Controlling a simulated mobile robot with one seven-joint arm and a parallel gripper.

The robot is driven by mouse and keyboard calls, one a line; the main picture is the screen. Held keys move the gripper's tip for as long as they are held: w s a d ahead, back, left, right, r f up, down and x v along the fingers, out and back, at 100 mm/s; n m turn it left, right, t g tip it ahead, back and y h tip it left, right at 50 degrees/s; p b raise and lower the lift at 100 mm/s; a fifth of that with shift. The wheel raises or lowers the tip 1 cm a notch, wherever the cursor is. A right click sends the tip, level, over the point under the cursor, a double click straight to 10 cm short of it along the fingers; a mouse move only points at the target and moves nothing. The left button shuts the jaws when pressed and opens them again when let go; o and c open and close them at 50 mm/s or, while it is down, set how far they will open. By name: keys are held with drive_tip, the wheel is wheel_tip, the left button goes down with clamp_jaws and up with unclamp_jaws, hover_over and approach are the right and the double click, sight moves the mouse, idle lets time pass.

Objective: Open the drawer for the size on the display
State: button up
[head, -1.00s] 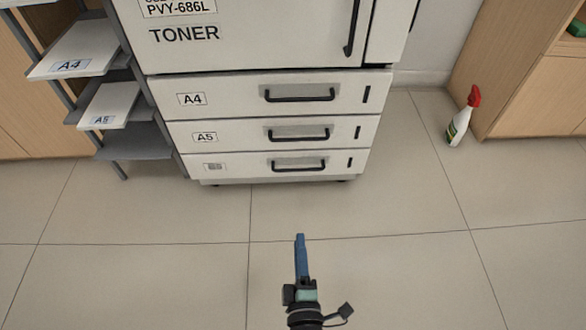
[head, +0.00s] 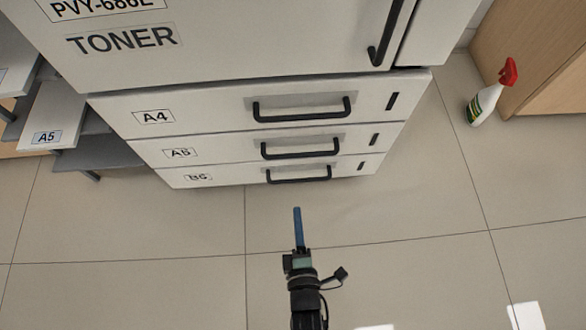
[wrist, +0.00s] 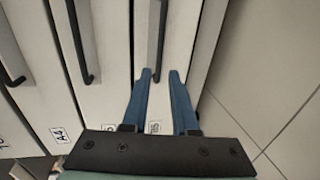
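The white cabinet has three stacked drawers: the A4 drawer (head: 210,118) on top, the A5 drawer (head: 220,148) in the middle and the bottom drawer (head: 235,176), whose label seems to read B5. Each has a black bar handle, and all three look shut. My gripper (head: 297,210) is in front of the bottom drawer, apart from it in the head view. In the wrist view my gripper (wrist: 160,74) is open and empty, its two blue fingers pointing at the bottom drawer's handle (wrist: 160,45). No display is visible.
A TONER door (head: 230,50) with a vertical handle is above the drawers. A shelf rack with an A5-labelled tray (head: 55,112) stands to the left. A spray bottle (head: 487,100) stands on the floor at right beside a wooden cabinet (head: 545,55). The floor in front is clear.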

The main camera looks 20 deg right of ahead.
sight(294, 180)
drive_tip(key=b+x, duration=0.5)
drive_tip(key=x, duration=0.6)
drive_tip(key=shift+w+d+b, duration=0.1)
drive_tip(key=shift+w+b, duration=0.2)
clamp_jaws()
idle(0.9)
